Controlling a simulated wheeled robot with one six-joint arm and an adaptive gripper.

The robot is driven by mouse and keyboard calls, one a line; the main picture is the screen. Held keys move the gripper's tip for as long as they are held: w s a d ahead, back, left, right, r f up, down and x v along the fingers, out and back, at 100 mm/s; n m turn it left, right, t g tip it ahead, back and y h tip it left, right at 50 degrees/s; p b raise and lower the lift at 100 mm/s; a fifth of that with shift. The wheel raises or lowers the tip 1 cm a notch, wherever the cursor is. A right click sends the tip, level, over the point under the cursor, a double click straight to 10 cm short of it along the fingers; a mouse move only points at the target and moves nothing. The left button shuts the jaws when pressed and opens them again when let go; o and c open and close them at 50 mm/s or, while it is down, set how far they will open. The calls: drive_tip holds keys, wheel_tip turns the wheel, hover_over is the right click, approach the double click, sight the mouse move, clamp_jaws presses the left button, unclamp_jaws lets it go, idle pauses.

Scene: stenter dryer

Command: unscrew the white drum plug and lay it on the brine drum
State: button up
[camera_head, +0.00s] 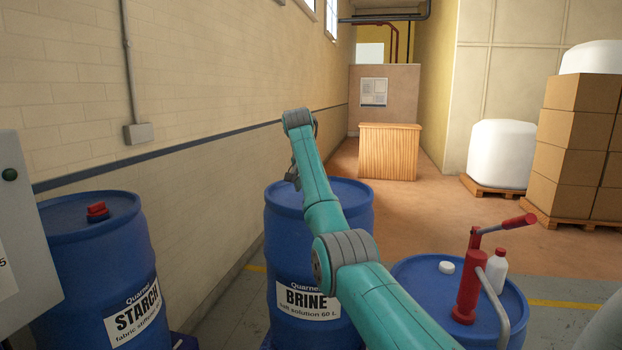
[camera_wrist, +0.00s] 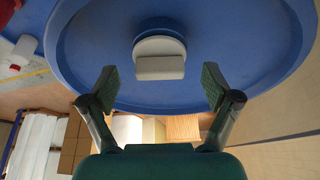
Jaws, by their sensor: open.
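The brine drum (camera_head: 270,226) is blue with a white BRINE label and stands in the middle of the head view. Its blue lid (camera_wrist: 240,50) fills the upper part of the wrist view. The white drum plug (camera_wrist: 160,58), a round disc with a raised block-like grip, sits on that lid. My gripper (camera_wrist: 158,88) is open and empty. Its two fingers are spread left and right of the plug, a little below it in the picture and apart from it. In the head view my arm hides the plug and most of my gripper.
A blue starch drum (camera_head: 75,240) with a red plug (camera_head: 97,211) stands at left, beside a grey cabinet (camera_head: 25,220). At right, another blue drum (camera_head: 415,275) carries a red hand pump (camera_head: 468,290), a white bottle (camera_head: 497,268) and a white cap (camera_head: 446,267). A wall runs behind the drums.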

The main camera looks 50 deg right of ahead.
drive_tip(key=shift+x, duration=0.85)
drive_tip(key=c, duration=1.3)
drive_tip(key=n+t, duration=0.1)
drive_tip(key=n, duration=0.2)
drive_tip(key=shift+s+n, duration=0.1)
drive_tip(key=shift+n, duration=0.2)
drive_tip(key=shift+n+t+y, duration=0.4)
drive_tip(key=shift+n, duration=0.4)
